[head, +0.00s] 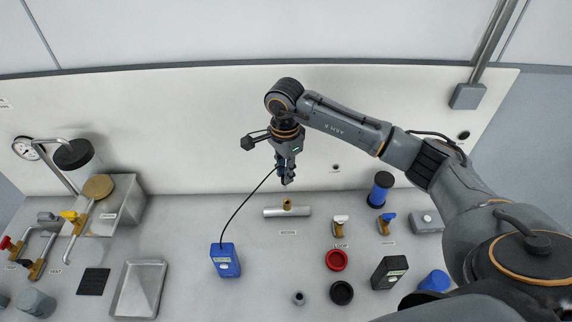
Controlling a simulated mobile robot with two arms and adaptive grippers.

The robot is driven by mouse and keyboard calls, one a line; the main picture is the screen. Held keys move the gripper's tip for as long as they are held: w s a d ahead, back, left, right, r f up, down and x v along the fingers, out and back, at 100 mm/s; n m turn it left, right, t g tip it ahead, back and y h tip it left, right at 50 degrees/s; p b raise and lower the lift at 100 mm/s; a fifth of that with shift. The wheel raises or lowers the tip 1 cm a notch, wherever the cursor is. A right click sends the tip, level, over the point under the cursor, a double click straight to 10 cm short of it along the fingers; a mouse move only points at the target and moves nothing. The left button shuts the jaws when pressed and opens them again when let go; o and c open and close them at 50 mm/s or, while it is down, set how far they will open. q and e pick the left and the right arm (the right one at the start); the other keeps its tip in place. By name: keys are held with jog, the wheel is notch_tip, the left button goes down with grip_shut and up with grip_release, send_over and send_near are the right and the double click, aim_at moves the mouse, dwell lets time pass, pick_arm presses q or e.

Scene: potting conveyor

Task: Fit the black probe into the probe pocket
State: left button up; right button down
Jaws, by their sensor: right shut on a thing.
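My right gripper (287,179) is shut on the black probe, which is mostly hidden between the dark fingers. The probe's thin black cable (244,204) runs from the fingers down to a blue handheld meter (225,261) on the bench. A silver pipe tee (271,212) lies below the gripper, with a short upright brass stub (288,204) that looks like the probe pocket. The fingertips show just above the stub in the picture, apart from it. My left gripper is out of view.
Valves with white (340,221) and blue handles (387,219), a blue-black cylinder (380,189), a red ring (337,260) and a black box (389,272) stand right of the tee. A metal tray (139,288) lies left. Bench between tray and meter is clear.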

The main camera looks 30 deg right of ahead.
jog(key=shift+w+d+f+m, duration=0.15)
jog(key=shift+d+m, duration=0.05)
jog(key=shift+m, duration=0.2)
jog(key=shift+w+d+f, duration=0.1)
jog(key=shift+d+f, duration=0.2)
jog(key=shift+f+b, duration=0.45)
jog(key=shift+f, duration=0.4)
pick_arm(q)
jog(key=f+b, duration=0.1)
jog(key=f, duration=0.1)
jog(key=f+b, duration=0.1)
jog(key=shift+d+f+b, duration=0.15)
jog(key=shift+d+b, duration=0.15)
jog(key=shift+b, duration=0.05)
pick_arm(e)
notch_tip(320, 180, down, 4)
jog(key=shift+r, duration=0.15)
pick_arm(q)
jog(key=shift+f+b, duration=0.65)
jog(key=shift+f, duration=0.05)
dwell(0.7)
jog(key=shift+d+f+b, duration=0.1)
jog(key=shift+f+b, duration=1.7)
pick_arm(e)
jog(key=shift+f, duration=1.9)
